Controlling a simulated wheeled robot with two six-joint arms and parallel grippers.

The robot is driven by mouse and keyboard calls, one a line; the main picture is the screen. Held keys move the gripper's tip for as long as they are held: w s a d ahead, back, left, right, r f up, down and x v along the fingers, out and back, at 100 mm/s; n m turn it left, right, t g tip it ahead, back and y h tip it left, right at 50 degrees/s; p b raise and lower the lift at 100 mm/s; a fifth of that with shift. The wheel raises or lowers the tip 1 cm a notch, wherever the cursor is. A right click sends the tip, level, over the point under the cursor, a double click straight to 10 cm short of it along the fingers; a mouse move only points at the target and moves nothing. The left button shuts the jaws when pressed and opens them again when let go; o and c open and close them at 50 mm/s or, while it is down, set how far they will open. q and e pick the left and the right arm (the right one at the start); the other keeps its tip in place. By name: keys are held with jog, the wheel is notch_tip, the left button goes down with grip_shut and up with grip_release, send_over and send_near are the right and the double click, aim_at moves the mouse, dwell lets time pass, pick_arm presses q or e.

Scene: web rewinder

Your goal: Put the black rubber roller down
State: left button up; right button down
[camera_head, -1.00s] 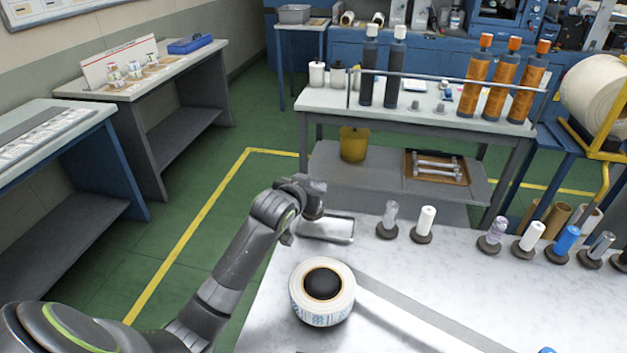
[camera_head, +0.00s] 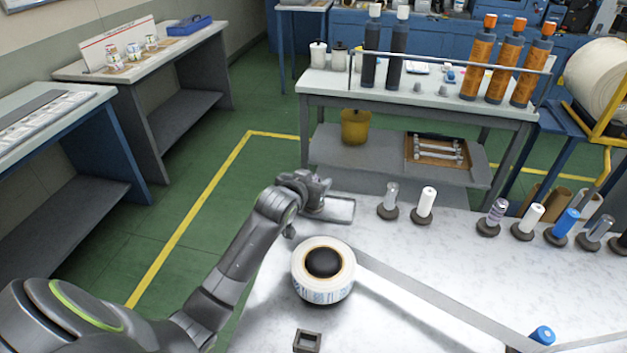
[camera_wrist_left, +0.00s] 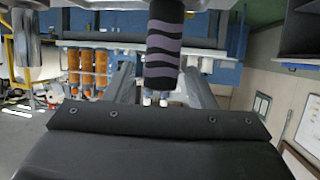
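A black roller with wavy purple-grey bands (camera_wrist_left: 163,45) shows in the left wrist view, which appears upside down. It lies between the two dark fingers of my left gripper (camera_wrist_left: 160,80), its free end toward the picture's bottom. I cannot tell whether the fingers touch it. In the head view my left gripper (camera_head: 318,188) is over the shallow metal tray (camera_head: 340,211) at the white table's back left edge. The roller is not clear there, hidden by the gripper. My right gripper is not in view.
A tape roll (camera_head: 322,284) with a black hub stands in front of the tray, its web running right to a blue-topped roller (camera_head: 542,336). Several small rollers on round bases, including a white one (camera_head: 426,203), line the back edge. A dark square socket (camera_head: 307,341) sits in front.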

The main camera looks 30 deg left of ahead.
pick_arm(q)
jog(key=v, duration=1.2)
jog(key=shift+f, duration=0.1)
dwell(0.6)
